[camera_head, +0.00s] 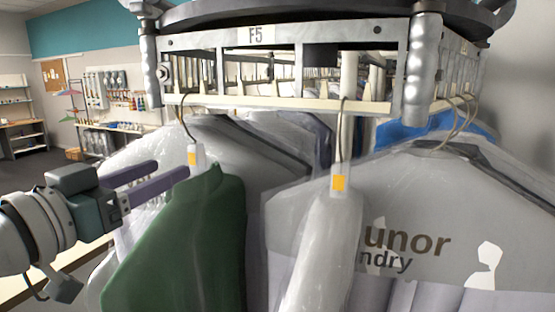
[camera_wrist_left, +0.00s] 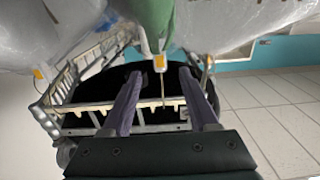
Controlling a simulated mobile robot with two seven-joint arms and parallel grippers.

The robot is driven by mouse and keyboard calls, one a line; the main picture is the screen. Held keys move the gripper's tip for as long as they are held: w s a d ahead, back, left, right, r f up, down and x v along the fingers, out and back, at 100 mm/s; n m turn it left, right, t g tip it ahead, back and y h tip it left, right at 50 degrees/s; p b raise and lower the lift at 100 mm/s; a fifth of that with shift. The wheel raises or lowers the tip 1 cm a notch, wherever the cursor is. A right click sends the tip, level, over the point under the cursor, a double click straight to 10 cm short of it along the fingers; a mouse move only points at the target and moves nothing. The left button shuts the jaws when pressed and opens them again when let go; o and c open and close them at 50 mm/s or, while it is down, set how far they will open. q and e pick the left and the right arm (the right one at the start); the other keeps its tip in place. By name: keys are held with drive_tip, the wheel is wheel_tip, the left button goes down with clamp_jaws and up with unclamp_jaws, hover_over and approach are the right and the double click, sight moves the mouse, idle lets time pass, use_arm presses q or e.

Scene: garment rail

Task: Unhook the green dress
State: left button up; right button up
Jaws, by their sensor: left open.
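The green dress (camera_head: 190,240) hangs in clear plastic at the left front of the rail (camera_head: 285,103). Its hanger hook (camera_head: 182,118) reaches up to the rail, with a white neck and orange tag (camera_head: 193,157) below it. My left gripper (camera_head: 172,169) comes in from the left, open, with its purple fingers pointing at the hanger neck just above the dress's shoulder. In the left wrist view the green dress (camera_wrist_left: 156,14) is at the top edge, and the hanger neck (camera_wrist_left: 158,62) appears between the open fingertips, not gripped. My right gripper is not in view.
A plastic-wrapped garment with printed lettering (camera_head: 400,220) hangs to the right. A wrapped garment on a tagged hanger (camera_head: 325,240) hangs close to the right of the dress. A blue item (camera_head: 425,128) hangs behind. Open floor (camera_head: 45,175) shows at the far left.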

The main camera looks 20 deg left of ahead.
sight(192, 159)
use_arm(q)
drive_tip(key=w+b, duration=0.1)
drive_tip(key=w, duration=0.3)
drive_tip(key=w+b, duration=0.1)
drive_tip(key=w, duration=0.1)
drive_tip(key=shift+w+d+f+b, duration=0.1)
drive_tip(key=shift+w+d+b, duration=0.15)
drive_tip(key=shift+w+b, duration=0.5)
drive_tip(key=shift+w, duration=0.6)
clamp_jaws()
drive_tip(key=shift+r, duration=0.2)
idle(0.4)
drive_tip(key=shift+r, duration=0.1)
drive_tip(key=shift+r+p, duration=1.65)
drive_tip(key=shift+p, duration=0.15)
